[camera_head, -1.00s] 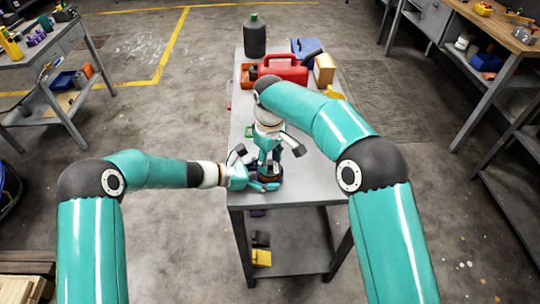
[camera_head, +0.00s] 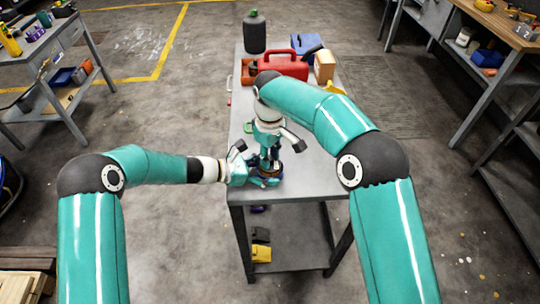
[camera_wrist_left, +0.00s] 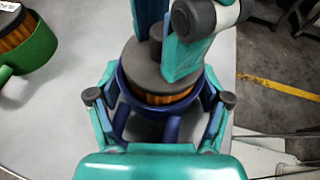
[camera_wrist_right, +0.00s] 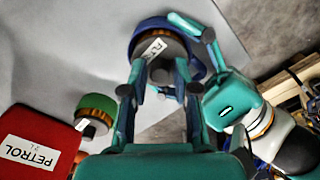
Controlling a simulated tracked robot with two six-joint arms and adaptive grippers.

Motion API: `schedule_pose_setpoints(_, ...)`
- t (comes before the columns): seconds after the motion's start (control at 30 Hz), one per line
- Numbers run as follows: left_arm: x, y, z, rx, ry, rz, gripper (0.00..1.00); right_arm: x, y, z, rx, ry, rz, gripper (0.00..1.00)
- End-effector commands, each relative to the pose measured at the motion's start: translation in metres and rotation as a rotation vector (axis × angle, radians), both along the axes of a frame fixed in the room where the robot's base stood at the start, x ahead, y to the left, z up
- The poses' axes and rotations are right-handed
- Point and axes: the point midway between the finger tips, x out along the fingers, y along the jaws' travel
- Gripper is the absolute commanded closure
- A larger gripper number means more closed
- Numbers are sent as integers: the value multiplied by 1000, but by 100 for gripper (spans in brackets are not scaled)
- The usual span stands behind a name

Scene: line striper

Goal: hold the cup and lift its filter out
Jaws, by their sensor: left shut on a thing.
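The blue cup (camera_wrist_left: 171,128) stands on the grey table, its handle toward my left gripper. It holds a filter (camera_wrist_left: 150,92) with orange pleats and a dark grey cap with a knob. In the right wrist view the filter cap (camera_wrist_right: 176,47) carries a white label. My left gripper (camera_wrist_left: 160,103) is shut on the cup, with fingers on both sides. It comes in from the left in the head view (camera_head: 250,177). My right gripper (camera_wrist_right: 161,90) points down above the filter. Its fingers are apart, one on each side of the knob; any contact is unclear.
A green cup with another filter (camera_wrist_right: 97,106) stands nearby on the table (camera_head: 310,185). A red petrol can (camera_head: 283,64), a dark bottle (camera_head: 254,33), a blue container (camera_head: 305,43) and a tan box (camera_head: 324,67) stand at the table's far end.

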Motion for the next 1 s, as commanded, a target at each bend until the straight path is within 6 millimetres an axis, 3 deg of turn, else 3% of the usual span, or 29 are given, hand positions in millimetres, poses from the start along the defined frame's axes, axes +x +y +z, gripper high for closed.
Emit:
schedule_pose_setpoints(0.03, -1, 0, -3, 4, 5, -1, 57, 0, 0, 0, 0, 0, 0, 84)
schedule_pose_setpoints(0.13, -1, 0, -3, 4, 5, -1, 57, 0, 0, 0, 0, 0, 0, 100)
schedule_pose_setpoints(1.0, -1, 0, -3, 4, 5, -1, 57, 0, 0, 12, 0, 0, 0, 100)
